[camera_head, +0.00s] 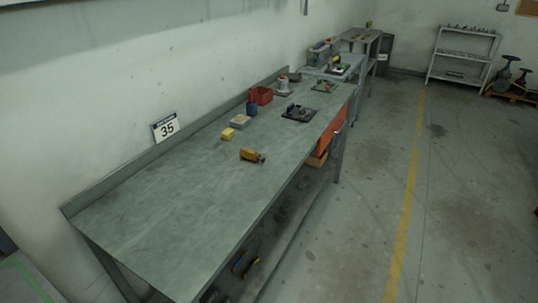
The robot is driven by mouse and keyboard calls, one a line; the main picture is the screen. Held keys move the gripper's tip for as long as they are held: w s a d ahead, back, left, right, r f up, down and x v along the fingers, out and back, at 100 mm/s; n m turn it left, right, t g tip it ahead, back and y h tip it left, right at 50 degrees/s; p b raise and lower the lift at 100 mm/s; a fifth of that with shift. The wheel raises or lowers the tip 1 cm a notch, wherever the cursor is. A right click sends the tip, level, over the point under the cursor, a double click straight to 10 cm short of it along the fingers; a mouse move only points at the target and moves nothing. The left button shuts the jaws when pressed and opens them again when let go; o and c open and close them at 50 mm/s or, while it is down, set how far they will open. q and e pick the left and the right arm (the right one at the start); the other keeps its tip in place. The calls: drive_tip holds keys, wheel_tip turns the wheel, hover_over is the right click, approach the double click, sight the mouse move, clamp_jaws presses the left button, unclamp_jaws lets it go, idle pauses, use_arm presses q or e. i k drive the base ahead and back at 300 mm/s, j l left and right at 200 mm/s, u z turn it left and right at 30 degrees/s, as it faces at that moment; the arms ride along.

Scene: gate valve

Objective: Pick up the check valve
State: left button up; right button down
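A brass-yellow fitting with a darker right end (251,155) lies on its side on the grey-green workbench (165,225), near the bench's front edge. It looks like the check valve, but it is too small to be certain. Open bench surface surrounds it. Neither of my grippers is in view.
A small yellow block (228,134), a pale tray (240,121), a blue container (252,108) and a red bin (260,95) stand behind the fitting. Dark parts (299,113) lie farther along. The near bench is clear. An orange drawer (333,128) is at the front.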

sight(251, 155)
drive_tip(key=i+l+u, duration=0.1)
drive_tip(key=u, duration=0.35)
drive_tip(key=i+l+u, duration=0.15)
drive_tip(key=u, duration=0.3)
drive_tip(key=i+l+u, duration=0.1)
drive_tip(key=l+u, duration=0.15)
drive_tip(key=u, duration=0.2)
